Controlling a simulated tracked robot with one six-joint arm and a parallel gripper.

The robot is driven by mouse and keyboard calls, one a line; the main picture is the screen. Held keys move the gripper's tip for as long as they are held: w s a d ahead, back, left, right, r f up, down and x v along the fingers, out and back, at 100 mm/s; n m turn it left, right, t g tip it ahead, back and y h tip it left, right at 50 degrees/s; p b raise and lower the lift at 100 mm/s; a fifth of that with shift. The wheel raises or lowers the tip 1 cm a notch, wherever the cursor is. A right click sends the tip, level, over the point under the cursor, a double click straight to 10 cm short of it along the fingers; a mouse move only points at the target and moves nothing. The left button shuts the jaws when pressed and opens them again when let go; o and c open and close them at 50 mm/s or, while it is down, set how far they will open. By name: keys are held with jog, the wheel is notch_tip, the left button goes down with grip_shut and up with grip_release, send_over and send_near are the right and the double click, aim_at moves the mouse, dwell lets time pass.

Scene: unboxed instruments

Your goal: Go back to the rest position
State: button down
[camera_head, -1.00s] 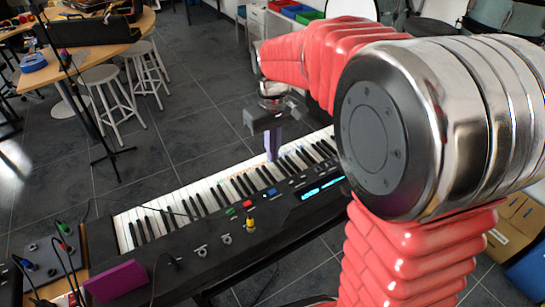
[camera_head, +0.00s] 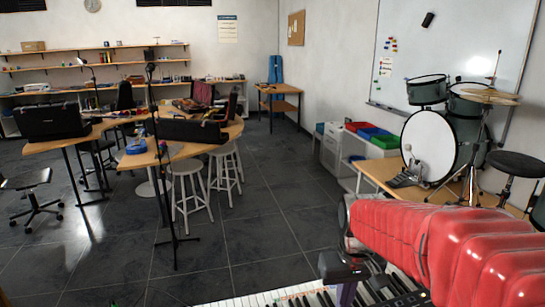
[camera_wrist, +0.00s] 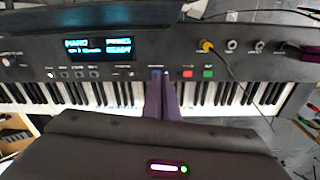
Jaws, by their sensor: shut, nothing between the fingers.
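My gripper (camera_head: 345,292) is low in the head view, at the end of my red-sleeved arm, which comes in from the right. It is over the piano keyboard (camera_head: 262,299), of which only a strip of keys shows at the bottom edge. In the wrist view, the two purple fingers of my gripper (camera_wrist: 163,84) are together and empty, pointing at the keyboard's panel (camera_wrist: 215,40). I cannot tell whether the fingertips touch it. A blue display (camera_wrist: 98,46) is lit on the panel, and red (camera_wrist: 187,74) and green (camera_wrist: 207,74) buttons are beside the fingers.
A microphone stand (camera_head: 165,160) and white stools (camera_head: 187,187) stand on the tiled floor, by a wooden table (camera_head: 150,157). A drum kit (camera_head: 428,140) and whiteboard (camera_head: 455,40) are at the right. Open floor (camera_head: 110,255) lies at the left and middle.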

jog(key=s+r+t, duration=0.2)
jog(key=s+r, duration=0.1)
jog(key=s, duration=0.4)
jog(key=s+r+m+t, duration=0.1)
jog(key=s+r+t, duration=0.1)
jog(key=s, duration=0.6)
jog(key=shift+a+r+t, duration=0.3)
jog(key=shift+r+t, duration=0.1)
jog(key=shift+r, duration=0.4)
